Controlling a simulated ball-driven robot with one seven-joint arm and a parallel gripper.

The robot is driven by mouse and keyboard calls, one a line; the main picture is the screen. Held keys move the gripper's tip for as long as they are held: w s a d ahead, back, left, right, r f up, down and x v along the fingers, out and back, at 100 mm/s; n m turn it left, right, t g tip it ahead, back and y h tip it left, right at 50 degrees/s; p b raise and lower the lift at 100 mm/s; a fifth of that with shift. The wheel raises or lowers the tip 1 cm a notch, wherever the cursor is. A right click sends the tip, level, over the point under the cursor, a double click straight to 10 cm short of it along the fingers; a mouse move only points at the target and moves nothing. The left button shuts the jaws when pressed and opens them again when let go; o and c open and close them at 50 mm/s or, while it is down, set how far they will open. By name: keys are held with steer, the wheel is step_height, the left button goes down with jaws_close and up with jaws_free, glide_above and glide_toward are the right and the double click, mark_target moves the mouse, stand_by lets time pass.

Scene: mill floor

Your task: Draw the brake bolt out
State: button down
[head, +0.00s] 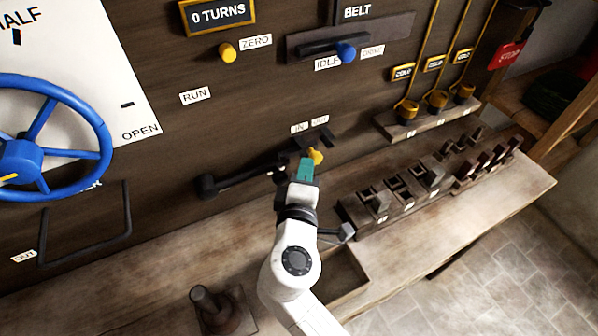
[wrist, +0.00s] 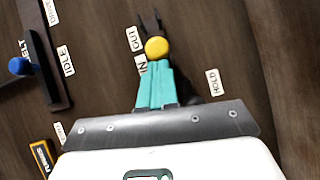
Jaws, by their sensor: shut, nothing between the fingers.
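The brake bolt shows as a yellow knob (head: 315,156) on the dark panel, below the small IN and OUT labels. It also shows in the wrist view (wrist: 157,47), with a dark forked bracket (wrist: 152,22) beyond it. My gripper (head: 306,163) has teal fingers, shut and empty, close to the knob. In the wrist view the fingertips (wrist: 156,64) lie right at the knob's near edge; I cannot tell whether they touch it. The bolt's shaft is hidden behind the knob and fingers. In the wrist view the IN label (wrist: 141,64) is beside the fingers and the OUT label (wrist: 133,39) beside the knob.
A dark lever (head: 235,181) runs along the panel left of my gripper. A blue handwheel (head: 97,130) is at far left. A blue-knobbed belt slider (head: 346,52) sits above. Wooden blocks (head: 358,213) stand on the bench at right. An open bin (head: 343,272) lies below my wrist.

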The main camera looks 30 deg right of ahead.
steer(key=shift+d, duration=2.3)
